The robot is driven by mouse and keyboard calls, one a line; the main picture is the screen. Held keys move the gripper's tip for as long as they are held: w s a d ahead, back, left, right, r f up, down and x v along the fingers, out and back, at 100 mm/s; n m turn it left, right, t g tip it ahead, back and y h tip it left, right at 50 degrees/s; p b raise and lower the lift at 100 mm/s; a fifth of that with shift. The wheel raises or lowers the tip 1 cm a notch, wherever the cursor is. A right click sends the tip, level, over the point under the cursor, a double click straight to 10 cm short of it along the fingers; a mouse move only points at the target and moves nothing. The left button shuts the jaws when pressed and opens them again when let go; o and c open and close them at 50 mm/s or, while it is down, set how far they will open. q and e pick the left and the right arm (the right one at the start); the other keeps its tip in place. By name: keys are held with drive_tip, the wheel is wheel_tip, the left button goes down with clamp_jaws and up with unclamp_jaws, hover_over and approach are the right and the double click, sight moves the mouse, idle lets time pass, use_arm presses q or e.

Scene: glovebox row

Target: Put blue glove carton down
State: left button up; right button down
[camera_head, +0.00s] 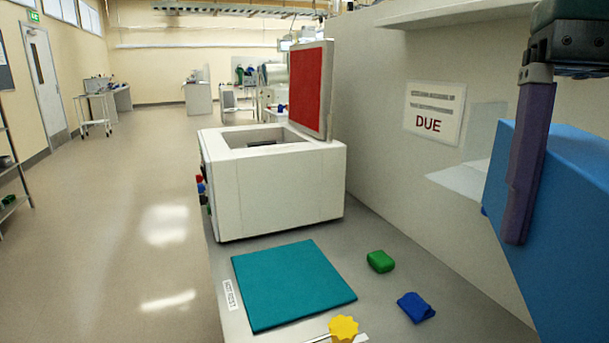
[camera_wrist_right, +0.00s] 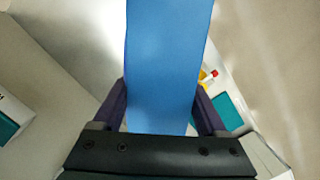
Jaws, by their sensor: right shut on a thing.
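The blue glove carton (camera_head: 565,215) is a large blue box at the right edge of the head view, cut off by the frame. My right gripper (camera_head: 525,165) is shut on it, with one dark purple finger showing against its side. In the right wrist view the carton (camera_wrist_right: 168,60) stands between both fingers of my gripper (camera_wrist_right: 163,105). The carton appears held up beside the wall; its underside and any contact below are hidden. My left gripper is not in view.
A teal mat (camera_head: 290,283) lies on the grey bench in front of a white machine (camera_head: 275,190) with a raised red-faced lid (camera_head: 310,88). A green block (camera_head: 380,261), a blue item (camera_head: 416,307) and a yellow knob (camera_head: 343,327) are nearby. A DUE sign (camera_head: 435,112) marks the wall.

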drive_tip(key=r+n+p, duration=0.1)
drive_tip(key=r, duration=0.1)
drive_tip(key=r+n+p, duration=0.3)
drive_tip(key=r, duration=0.1)
drive_tip(key=shift+s+r+h+p, duration=0.3)
drive_tip(key=s+r+p, duration=0.2)
drive_tip(key=r+p, duration=1.4)
drive_tip(key=p, duration=0.1)
drive_tip(key=s+r+p, duration=0.3)
drive_tip(key=r+p, duration=1.4)
drive_tip(key=p, duration=0.1)
drive_tip(key=shift+s, duration=0.2)
drive_tip(key=shift+f, duration=0.1)
drive_tip(key=shift+f, duration=0.1)
